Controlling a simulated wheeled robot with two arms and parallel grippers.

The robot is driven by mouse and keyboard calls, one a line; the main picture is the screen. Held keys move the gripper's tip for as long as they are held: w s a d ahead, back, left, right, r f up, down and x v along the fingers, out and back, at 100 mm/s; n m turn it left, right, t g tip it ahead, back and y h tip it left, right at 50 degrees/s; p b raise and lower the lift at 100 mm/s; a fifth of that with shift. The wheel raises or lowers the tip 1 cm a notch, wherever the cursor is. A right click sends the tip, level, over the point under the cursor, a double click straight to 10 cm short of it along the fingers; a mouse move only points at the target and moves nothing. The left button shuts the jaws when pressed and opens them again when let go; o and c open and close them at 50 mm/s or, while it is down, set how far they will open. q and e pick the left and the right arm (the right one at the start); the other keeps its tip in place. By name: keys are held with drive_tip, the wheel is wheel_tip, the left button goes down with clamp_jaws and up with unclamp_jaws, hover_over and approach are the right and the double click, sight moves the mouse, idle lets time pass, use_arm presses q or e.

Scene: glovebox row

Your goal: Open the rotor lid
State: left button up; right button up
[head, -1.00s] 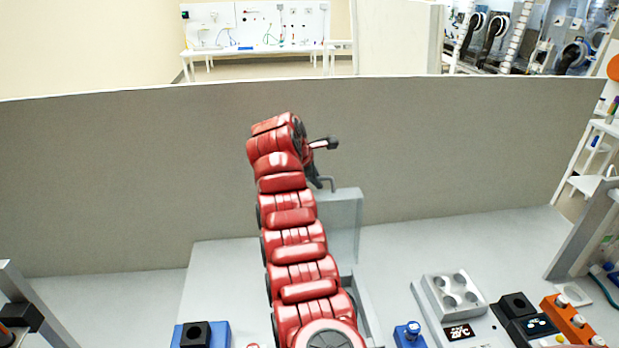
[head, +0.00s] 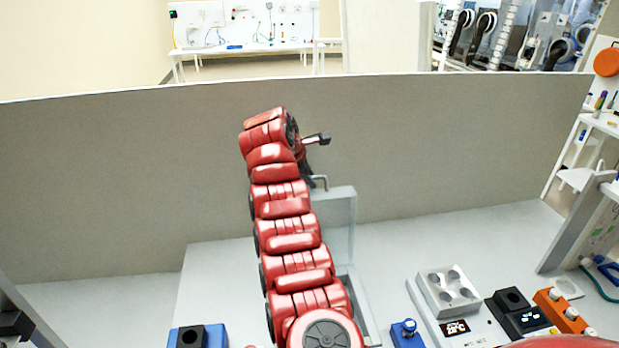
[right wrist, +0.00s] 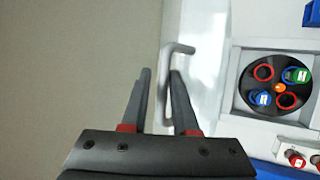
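The grey lid (head: 340,225) stands raised, about upright, at the back of the pale centrifuge housing (head: 218,275) in the head view. Its bent handle (head: 322,183) sticks out at the top, and shows as a grey bar in the right wrist view (right wrist: 182,48). My right gripper (right wrist: 160,74) is at the handle. Its fingers are apart, with the bar between them and a gap beside it. The dark round rotor (right wrist: 262,102) lies uncovered, with an orange hub and coloured tubes. My red right arm hides much of the housing in the head view. My left gripper is out of view.
A tall grey panel (head: 120,180) stands behind the housing. To the right on the bench are a blue knobbed block (head: 406,335), a grey block with wells (head: 448,291), a black device (head: 515,310) and an orange rack (head: 562,310). A blue block (head: 185,337) is at lower left.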

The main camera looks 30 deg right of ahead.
drive_tip(key=shift+s+a+f, duration=0.1)
drive_tip(key=shift+f, duration=0.05)
drive_tip(key=p+v, duration=0.2)
drive_tip(key=v, duration=1.5)
drive_tip(key=shift+r, duration=0.35)
drive_tip(key=shift+a+f, duration=0.1)
